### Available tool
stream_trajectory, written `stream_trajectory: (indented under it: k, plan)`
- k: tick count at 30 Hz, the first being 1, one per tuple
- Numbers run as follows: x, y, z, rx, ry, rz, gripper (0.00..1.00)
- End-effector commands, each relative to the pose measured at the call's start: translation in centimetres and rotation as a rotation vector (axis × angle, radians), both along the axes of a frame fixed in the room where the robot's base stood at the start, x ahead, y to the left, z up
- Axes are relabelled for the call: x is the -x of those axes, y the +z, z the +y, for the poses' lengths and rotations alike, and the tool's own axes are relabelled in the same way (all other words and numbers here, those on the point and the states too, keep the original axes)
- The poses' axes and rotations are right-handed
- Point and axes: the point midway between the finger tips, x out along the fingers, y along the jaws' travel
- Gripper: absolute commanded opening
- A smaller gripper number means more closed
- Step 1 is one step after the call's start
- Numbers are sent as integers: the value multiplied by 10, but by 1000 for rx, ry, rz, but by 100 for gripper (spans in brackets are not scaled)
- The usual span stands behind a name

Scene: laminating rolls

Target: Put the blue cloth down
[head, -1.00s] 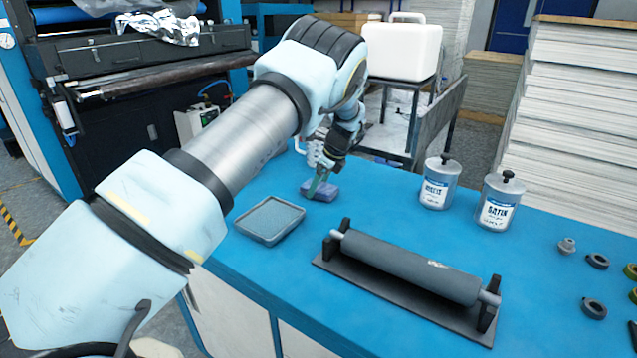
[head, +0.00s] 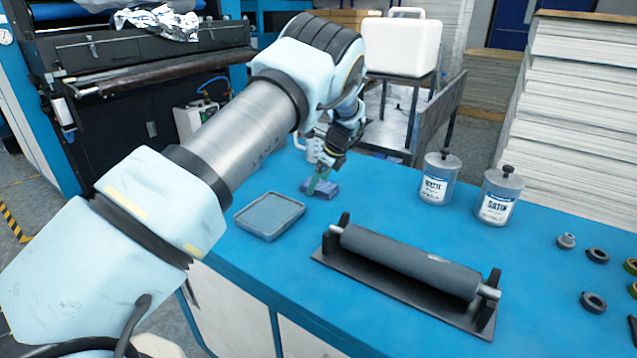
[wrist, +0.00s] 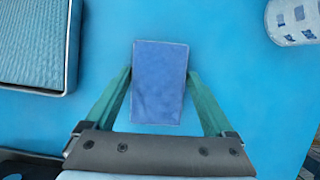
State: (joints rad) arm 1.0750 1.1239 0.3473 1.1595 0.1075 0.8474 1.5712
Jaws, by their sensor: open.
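The blue cloth (head: 318,193) is a small folded block on the blue table, near its far edge. In the wrist view the cloth (wrist: 160,82) lies flat between the two green fingers of my gripper (wrist: 160,92). The fingers are spread, with a narrow strip of table showing beside the cloth on each side. In the head view my gripper (head: 318,180) is low over the cloth and hides part of it.
A grey tray (head: 242,221) lies left of the cloth; it also shows in the wrist view (wrist: 72,45). A dark roller (head: 410,258) rests on a stand in front. Two labelled cans, the left (head: 437,186) and the right (head: 496,203), stand to the right. Small rings lie farther right.

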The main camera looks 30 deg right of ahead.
Motion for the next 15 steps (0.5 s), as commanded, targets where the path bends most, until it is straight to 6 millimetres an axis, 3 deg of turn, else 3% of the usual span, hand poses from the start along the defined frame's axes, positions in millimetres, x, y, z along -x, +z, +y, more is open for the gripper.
stream_trajectory:
  k: [1, 8, 15]
  plan:
    - [3, -9, 5, -13, 5, 12, 100]
    - [4, -8, 6, -15, 7, 15, 100]
    - [11, 21, -1, -8, 6, 10, 100]
